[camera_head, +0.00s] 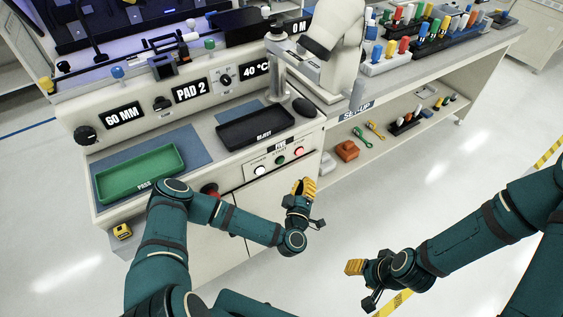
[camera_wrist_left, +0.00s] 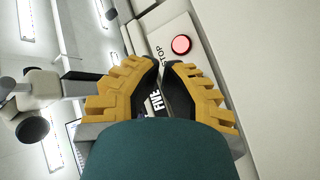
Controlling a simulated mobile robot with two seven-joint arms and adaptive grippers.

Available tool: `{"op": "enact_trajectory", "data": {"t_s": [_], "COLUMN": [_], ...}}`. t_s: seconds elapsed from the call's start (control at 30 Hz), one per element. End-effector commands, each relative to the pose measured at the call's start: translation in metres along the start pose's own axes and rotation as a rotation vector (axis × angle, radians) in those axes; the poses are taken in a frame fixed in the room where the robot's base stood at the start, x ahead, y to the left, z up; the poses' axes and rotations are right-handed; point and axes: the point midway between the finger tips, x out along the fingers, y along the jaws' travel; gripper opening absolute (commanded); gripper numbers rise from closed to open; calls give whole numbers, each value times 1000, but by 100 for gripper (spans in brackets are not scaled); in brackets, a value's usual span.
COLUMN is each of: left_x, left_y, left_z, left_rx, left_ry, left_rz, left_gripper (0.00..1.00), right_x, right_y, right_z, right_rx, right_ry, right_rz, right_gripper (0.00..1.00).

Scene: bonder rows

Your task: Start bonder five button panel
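In the left wrist view the red button (camera_wrist_left: 181,45) is beside the word STOP. A FIVE label (camera_wrist_left: 155,100) shows between the left fingers; the other buttons are hidden there. My left gripper (camera_head: 303,186) is in front of and below the panel's right end, apart from it. Its yellow fingers are drawn together and hold nothing. My right gripper (camera_head: 355,267) is low over the floor; its finger gap is hidden.
A green PASS tray (camera_head: 140,174) and a black REJECT tray (camera_head: 256,128) are on the bonder's top. A dark red knob (camera_head: 209,189) is left of the panel. A shelved bench (camera_head: 440,65) with several coloured items stands to the right. Floor in front is clear.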

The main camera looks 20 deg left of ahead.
Motion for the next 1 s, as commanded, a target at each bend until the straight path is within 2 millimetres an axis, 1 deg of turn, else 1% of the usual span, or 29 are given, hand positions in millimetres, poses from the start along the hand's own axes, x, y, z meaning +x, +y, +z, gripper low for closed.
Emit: {"op": "enact_trajectory", "data": {"t_s": [0.4,0.6,0.8,1.0], "left_x": [37,50,55,55], "left_y": [-29,-38,-41,-41], "left_z": [-28,-37,-40,-41], "left_rx": [2,2,0,0], "left_ry": [2,1,0,0], "left_rz": [-1,0,-1,-1], "left_gripper": [0,0,0,0], "right_x": [12,15,16,16], "right_y": [4,6,6,6], "right_z": [-1,-2,-2,-2], "right_rx": [-1,-1,-1,-1], "right_ry": [6,8,9,9], "right_rz": [0,0,0,0], "right_gripper": [47,47,47,47]}}
